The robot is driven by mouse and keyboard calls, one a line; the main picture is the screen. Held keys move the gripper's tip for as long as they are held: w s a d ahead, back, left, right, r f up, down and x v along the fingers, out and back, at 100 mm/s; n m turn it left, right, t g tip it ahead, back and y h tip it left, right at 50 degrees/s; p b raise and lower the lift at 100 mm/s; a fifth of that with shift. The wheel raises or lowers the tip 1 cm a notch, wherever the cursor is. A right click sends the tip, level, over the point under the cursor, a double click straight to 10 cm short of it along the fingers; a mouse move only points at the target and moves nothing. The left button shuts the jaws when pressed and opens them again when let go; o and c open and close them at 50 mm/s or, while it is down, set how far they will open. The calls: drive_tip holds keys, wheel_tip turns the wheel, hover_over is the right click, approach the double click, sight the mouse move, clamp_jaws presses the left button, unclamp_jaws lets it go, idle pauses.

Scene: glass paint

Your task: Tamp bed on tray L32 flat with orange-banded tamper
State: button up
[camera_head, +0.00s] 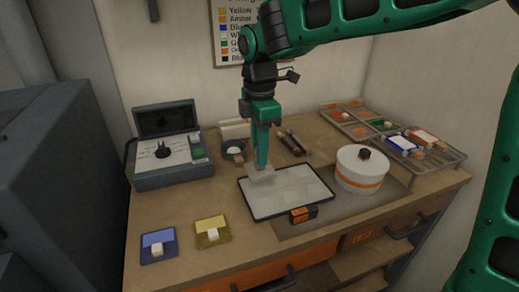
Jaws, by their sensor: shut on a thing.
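A dark-rimmed tray (257,218) lies flat on the bench with a pale, whitish bed (298,187) in it. An orange label sits on a dark block (303,213) at its front edge; its text is too small to read. My gripper (261,164) points down over the tray's back left corner. It is shut on a tamper with a pale flat foot (261,176), at or just above the bed; I cannot tell whether they touch. The tamper's handle and any orange band are hidden by the jaws.
A white lidded pot (361,161) with an orange band stands right of the tray. A grey instrument case (170,158) is at left. Blue (158,245) and yellow (212,231) cards lie in front. Tools (294,143) lie behind the tray. A rack (440,153) is at right.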

drive_tip(key=shift+f, duration=0.1)
wheel_tip(320, 180, down, 4)
drive_tip(key=shift+f, duration=0.2)
drive_tip(key=s, duration=0.1)
drive_tip(key=s+d, duration=0.1)
drive_tip(key=s, duration=0.3)
drive_tip(key=shift+d, duration=0.25)
drive_tip(key=w+d, duration=0.1)
drive_tip(key=d, duration=0.3)
drive_tip(key=w+d, duration=0.1)
drive_tip(key=d, duration=0.3)
drive_tip(key=w+d, duration=0.1)
drive_tip(key=d, duration=0.3)
drive_tip(key=shift+f, duration=0.2)
drive_tip(key=shift+f, duration=0.5)
idle(0.8)
drive_tip(key=shift+r, duration=1.1)
